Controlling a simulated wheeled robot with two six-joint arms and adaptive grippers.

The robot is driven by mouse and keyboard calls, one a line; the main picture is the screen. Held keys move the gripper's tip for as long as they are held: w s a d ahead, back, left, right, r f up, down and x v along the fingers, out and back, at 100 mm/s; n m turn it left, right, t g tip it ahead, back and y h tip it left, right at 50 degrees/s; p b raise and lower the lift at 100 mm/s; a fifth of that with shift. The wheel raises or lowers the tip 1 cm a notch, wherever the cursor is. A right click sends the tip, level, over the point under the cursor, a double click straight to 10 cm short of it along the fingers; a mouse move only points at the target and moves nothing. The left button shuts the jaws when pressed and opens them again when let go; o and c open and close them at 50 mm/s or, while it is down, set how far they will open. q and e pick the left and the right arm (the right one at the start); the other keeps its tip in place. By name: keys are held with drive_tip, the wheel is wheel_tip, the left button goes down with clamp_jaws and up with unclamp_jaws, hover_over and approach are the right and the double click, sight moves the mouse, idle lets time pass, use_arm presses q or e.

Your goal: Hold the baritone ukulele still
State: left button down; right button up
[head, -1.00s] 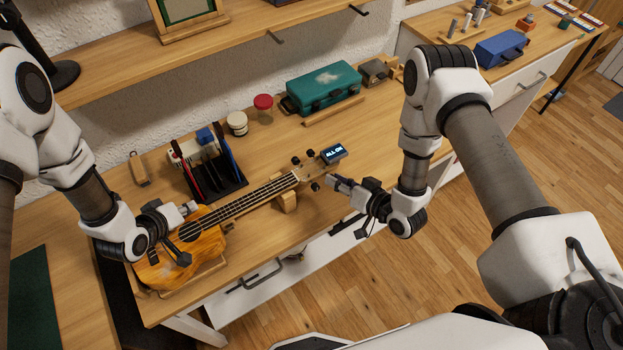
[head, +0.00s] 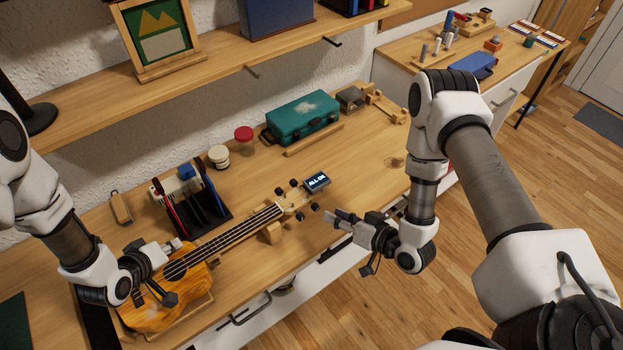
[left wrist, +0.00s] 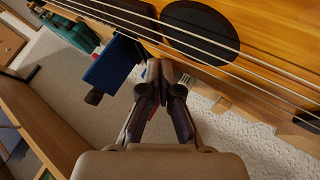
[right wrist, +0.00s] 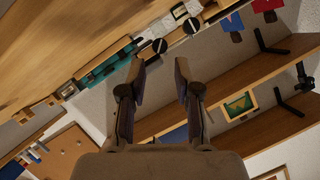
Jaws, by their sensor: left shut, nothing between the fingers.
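The baritone ukulele (head: 188,280) lies face up on the workbench, its orange-brown body at the left and its neck slanting up to the right. A small tuner (head: 317,181) on its headstock reads "ALL OK". My left gripper (head: 176,244) is shut and empty over the ukulele's body near the sound hole. The left wrist view shows its closed fingers (left wrist: 161,72) against the strings and body (left wrist: 265,25); I cannot tell whether they touch. My right gripper (head: 338,217) is open and empty, just right of the headstock and apart from it.
A wooden neck rest (head: 273,233) supports the neck. A black tool rack (head: 205,215) stands close behind the ukulele. A teal case (head: 303,118), a red-lidded jar (head: 244,138) and a white jar (head: 219,156) stand at the back.

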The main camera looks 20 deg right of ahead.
drive_tip(key=v, duration=0.6)
drive_tip(key=shift+s+d, duration=0.2)
drive_tip(key=shift+s, duration=0.15)
drive_tip(key=shift+r, duration=0.15)
